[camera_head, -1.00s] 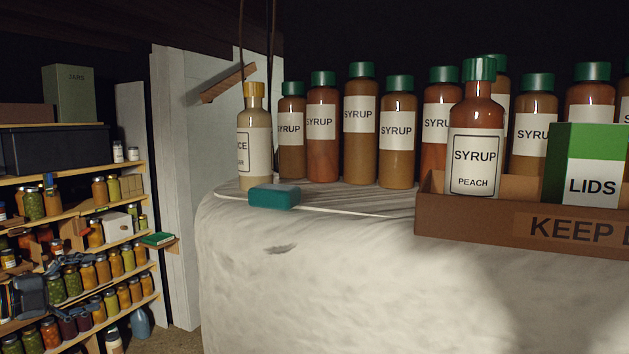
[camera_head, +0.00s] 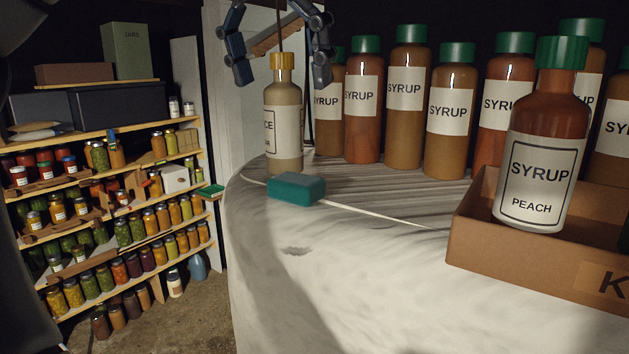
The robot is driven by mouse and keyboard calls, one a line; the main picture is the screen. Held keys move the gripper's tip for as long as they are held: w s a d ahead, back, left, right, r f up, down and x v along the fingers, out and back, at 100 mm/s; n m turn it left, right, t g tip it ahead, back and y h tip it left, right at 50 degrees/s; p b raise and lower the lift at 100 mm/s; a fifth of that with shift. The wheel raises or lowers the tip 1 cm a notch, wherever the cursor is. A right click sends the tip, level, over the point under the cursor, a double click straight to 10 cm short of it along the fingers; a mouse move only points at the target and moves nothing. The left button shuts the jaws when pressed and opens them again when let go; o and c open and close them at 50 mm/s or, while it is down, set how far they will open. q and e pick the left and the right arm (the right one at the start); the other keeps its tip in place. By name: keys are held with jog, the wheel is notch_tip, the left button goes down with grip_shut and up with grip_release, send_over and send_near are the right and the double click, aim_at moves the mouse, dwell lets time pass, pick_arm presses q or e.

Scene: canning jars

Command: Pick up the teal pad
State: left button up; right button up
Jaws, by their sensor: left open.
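The teal pad (camera_head: 297,189) is a small rounded block lying on the pale, rough-topped surface (camera_head: 350,270), near its far left edge. It lies just in front of a yellow-capped bottle (camera_head: 284,125). My left gripper (camera_head: 280,78) is at the top of the view, above and behind the pad, with its two dark fingers spread wide on either side of the yellow cap in the picture. It is empty and apart from the pad. My right gripper is not in view.
Several green-capped syrup bottles (camera_head: 407,100) stand behind and right of the pad. A cardboard box (camera_head: 530,250) holding a peach syrup bottle (camera_head: 542,140) stands at the right. A thin pale cord (camera_head: 380,216) runs right from the pad. Jar shelves (camera_head: 130,213) stand at the left.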

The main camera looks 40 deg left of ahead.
pick_arm(q)
send_over(295, 178)
jog(key=s, duration=0.1)
jog(key=f, duration=0.7)
jog(key=shift+s+d+p, duration=0.15)
jog(key=shift+s+p, duration=0.05)
jog(key=shift+p, duration=0.1)
jog(key=shift+w+f, duration=0.15)
jog(key=shift+f, duration=0.15)
jog(key=shift+f+p, duration=0.3)
jog(key=shift+f, duration=0.05)
jog(key=x, duration=0.1)
jog(key=p+x, duration=0.2)
jog(key=x, duration=0.1)
jog(key=shift+s+f, duration=0.1)
jog(key=shift+s, duration=0.2)
jog(key=shift+w+f, duration=0.2)
jog(key=shift+f, duration=0.15)
jog(key=shift+s+r, duration=0.1)
jog(key=shift+s, duration=0.05)
jog(key=c, duration=1.1)
